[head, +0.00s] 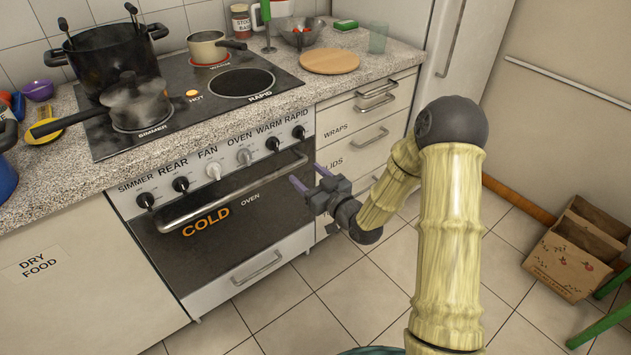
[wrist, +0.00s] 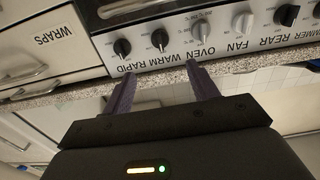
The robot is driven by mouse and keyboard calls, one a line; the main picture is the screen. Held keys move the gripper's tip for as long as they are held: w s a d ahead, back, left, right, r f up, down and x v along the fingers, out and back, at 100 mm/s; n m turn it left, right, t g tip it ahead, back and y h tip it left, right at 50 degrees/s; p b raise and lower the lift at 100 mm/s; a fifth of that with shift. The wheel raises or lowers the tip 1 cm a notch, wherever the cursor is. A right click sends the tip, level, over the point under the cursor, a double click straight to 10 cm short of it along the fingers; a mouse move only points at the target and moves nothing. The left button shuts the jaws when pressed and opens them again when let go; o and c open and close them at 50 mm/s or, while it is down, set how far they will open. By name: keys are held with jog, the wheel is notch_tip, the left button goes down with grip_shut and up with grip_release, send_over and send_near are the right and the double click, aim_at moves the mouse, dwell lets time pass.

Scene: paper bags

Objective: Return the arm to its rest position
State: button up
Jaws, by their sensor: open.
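My arm (head: 451,230) reaches out from the lower right, bent at a dark elbow joint, in the head view. My gripper (head: 312,186) is in front of the oven door, near the right end of its handle (head: 232,190). Its two purple fingers are spread apart with nothing between them. In the wrist view, the fingers (wrist: 160,90) point towards the knob panel (wrist: 180,52), which appears upside down. I cannot tell exactly how far the fingertips are from the oven.
The stove (head: 175,90) holds a large black pot (head: 105,62), a steaming saucepan (head: 135,103) and a cream pan (head: 207,48). A wooden board (head: 329,61) lies on the counter. Drawers (head: 355,150) stand right of the oven. A cardboard box (head: 565,262) sits on the floor at right.

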jog(key=v, duration=0.2)
jog(key=shift+s+d, duration=0.2)
jog(key=shift+s, duration=0.05)
dwell(0.4)
jog(key=s+d+f+m+g+h, duration=0.1)
jog(key=s+d+m+g+h, duration=0.2)
jog(key=s+d+g+h, duration=0.45)
jog(key=s+d+r+m+g+h, duration=0.1)
jog(key=s+d+m+g, duration=0.1)
jog(key=s, duration=0.6)
jog(key=s+d+r+m+g+h, duration=0.2)
jog(key=s+g, duration=0.1)
jog(key=s, duration=0.4)
jog(key=w+p+v, duration=0.2)
jog(key=p+v, duration=1)
jog(key=p, duration=0.1)
jog(key=w+d+r+p+v, duration=0.1)
jog(key=w+p+v, duration=0.2)
jog(key=p+v, duration=1)
jog(key=shift+s+a+r+p, duration=0.15)
jog(key=shift+s+r+p, duration=0.1)
jog(key=shift+r+p, duration=0.15)
jog(key=shift+y, duration=0.25)
